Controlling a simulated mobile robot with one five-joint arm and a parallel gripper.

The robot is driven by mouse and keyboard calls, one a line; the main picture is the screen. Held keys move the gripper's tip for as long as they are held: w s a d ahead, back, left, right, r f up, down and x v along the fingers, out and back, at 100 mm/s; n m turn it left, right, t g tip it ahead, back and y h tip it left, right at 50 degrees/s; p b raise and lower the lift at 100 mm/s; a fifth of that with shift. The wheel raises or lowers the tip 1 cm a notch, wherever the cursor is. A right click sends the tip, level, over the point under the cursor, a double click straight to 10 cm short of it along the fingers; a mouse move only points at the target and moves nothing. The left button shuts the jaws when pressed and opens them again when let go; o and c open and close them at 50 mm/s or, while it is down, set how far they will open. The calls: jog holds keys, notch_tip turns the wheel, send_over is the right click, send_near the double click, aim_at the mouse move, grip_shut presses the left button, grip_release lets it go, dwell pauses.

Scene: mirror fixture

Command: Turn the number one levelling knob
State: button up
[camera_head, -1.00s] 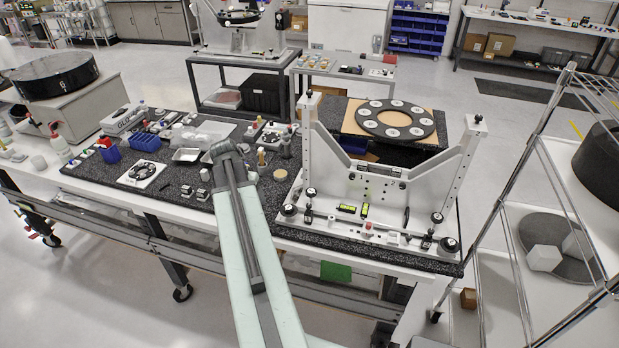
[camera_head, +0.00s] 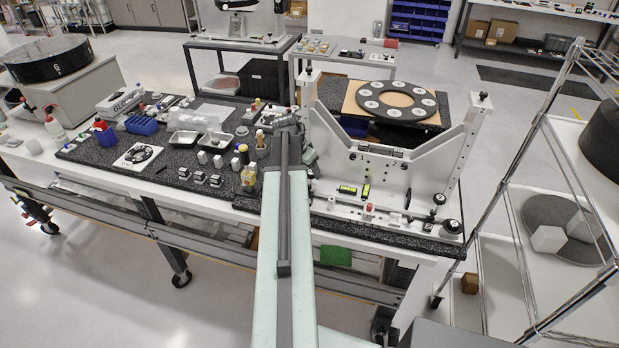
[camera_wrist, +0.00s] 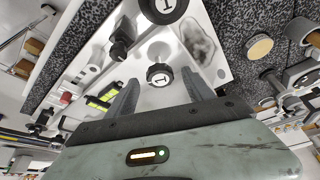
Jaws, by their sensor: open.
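The white mirror fixture (camera_head: 335,205) stands on a black speckled plate. In the wrist view, a small black knob with a white cap marked 1 (camera_wrist: 159,74) shows between the fingertips. A larger black knob, also marked 1 (camera_wrist: 163,8), is cut by the top edge. My gripper (camera_wrist: 160,79) is open, one finger on each side of the small knob. I cannot tell whether the fingers touch it. In the head view my gripper (camera_head: 292,125) is at the fixture's left end, and my arm hides the knobs there.
Yellow-green spirit levels (camera_wrist: 104,96) lie near the left finger. A black post clamp (camera_wrist: 121,42) stands near the knobs. Right-end black knobs (camera_head: 452,227) stand on the fixture. Small parts and metal trays (camera_head: 183,139) crowd the table at left. A wire rack (camera_head: 525,150) stands at right.

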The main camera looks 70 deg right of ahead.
jog(key=shift+d+f, duration=0.15)
jog(key=shift+f, duration=0.35)
jog(key=shift+r, duration=0.15)
grip_shut()
jog(key=shift+s+n+t, duration=0.25)
jog(key=shift+n+t, duration=0.25)
jog(key=shift+n, duration=0.7)
jog(key=shift+n+t+h, duration=0.3)
jog(key=shift+n+t, duration=0.1)
jog(key=shift+n, duration=0.9)
grip_release()
jog(key=shift+r, duration=0.1)
